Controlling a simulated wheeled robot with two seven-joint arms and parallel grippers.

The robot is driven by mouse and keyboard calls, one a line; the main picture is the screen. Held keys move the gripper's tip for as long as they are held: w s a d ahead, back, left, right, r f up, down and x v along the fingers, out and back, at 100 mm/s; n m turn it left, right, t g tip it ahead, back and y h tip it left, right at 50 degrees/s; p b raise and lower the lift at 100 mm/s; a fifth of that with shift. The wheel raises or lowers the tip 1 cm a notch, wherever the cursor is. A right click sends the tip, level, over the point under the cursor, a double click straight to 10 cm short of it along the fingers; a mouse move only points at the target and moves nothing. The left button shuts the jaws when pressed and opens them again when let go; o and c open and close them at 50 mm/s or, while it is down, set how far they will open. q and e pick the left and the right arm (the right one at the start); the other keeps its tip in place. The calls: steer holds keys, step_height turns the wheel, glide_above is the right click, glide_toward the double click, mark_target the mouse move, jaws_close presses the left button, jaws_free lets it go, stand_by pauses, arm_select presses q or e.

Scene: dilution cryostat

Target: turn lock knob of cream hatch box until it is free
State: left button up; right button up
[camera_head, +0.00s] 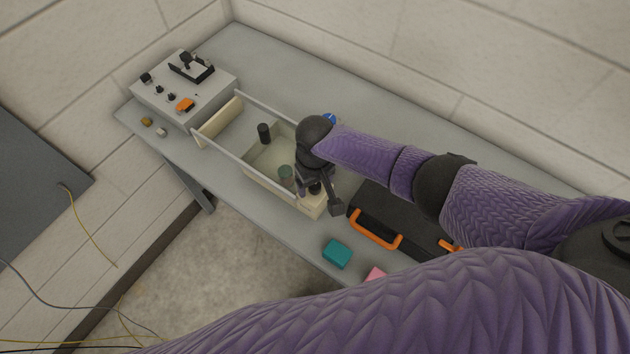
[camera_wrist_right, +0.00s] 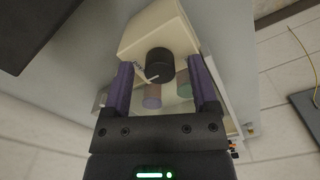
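The cream hatch box (camera_head: 312,207) stands on the grey bench, its open interior facing up. Its black lock knob (camera_wrist_right: 160,63) is round, with a pale pointer mark, on a cream block in the right wrist view. In the head view the knob is mostly hidden by my right gripper (camera_head: 318,200). That gripper points down over the box's near right end. In the wrist view the right gripper (camera_wrist_right: 162,75) is open, its purple fingers on either side of the knob with visible gaps. My left gripper is not in view.
A control box (camera_head: 184,88) stands at the bench's left end. A black case (camera_head: 383,208) with orange handles is close right. A teal block (camera_head: 337,253) lies near the front edge.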

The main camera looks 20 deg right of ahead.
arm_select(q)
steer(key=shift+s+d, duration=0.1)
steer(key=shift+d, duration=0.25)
arm_select(e)
jaws_close()
